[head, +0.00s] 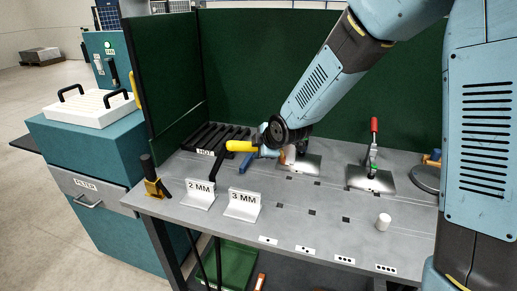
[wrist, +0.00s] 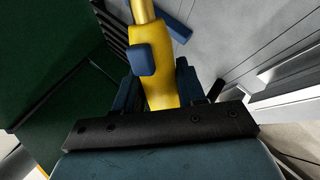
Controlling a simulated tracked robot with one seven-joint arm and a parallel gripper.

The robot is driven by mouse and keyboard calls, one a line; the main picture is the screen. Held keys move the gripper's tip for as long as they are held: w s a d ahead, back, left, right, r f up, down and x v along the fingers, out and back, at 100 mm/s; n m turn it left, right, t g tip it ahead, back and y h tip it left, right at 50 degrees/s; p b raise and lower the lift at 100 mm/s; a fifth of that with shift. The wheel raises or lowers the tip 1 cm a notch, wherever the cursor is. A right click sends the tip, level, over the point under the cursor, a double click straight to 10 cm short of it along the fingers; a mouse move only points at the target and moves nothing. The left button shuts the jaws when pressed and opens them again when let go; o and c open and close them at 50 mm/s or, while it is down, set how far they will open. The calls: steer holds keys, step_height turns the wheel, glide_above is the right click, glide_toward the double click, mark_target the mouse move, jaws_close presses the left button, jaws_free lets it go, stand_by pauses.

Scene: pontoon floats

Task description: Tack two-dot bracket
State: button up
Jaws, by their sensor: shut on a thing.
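My gripper (head: 264,148) is shut on a yellow torch (head: 239,146) with a dark bent neck, held above the back left of the grey workbench (head: 285,215). In the wrist view the yellow torch (wrist: 158,75), with a blue block on its side, runs between the jaws (wrist: 160,95). Another plate (head: 356,181) at right carries a red-handled clamp (head: 374,126). A two-dot label (head: 306,250) is on the bench's front edge. I cannot tell which part is the two-dot bracket.
Signs marked 2 MM (head: 199,194) and 3 MM (head: 242,206) stand at the front left. A black-and-yellow holder (head: 154,182) stands left of them. A dark slatted rack (head: 212,137) marked HOT is behind. Green screens (head: 240,70) close the back and left.

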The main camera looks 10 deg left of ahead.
steer(key=shift+w+f, duration=0.35)
stand_by(2.0)
steer(key=shift+s+r, duration=0.15)
steer(key=shift+r, duration=0.1)
stand_by(1.0)
steer(key=s+r, duration=0.3)
steer(key=r, duration=0.1)
steer(key=shift+s+a, duration=0.3)
steer(key=shift+s, duration=0.05)
steer(key=shift+d, duration=0.15)
stand_by(0.4)
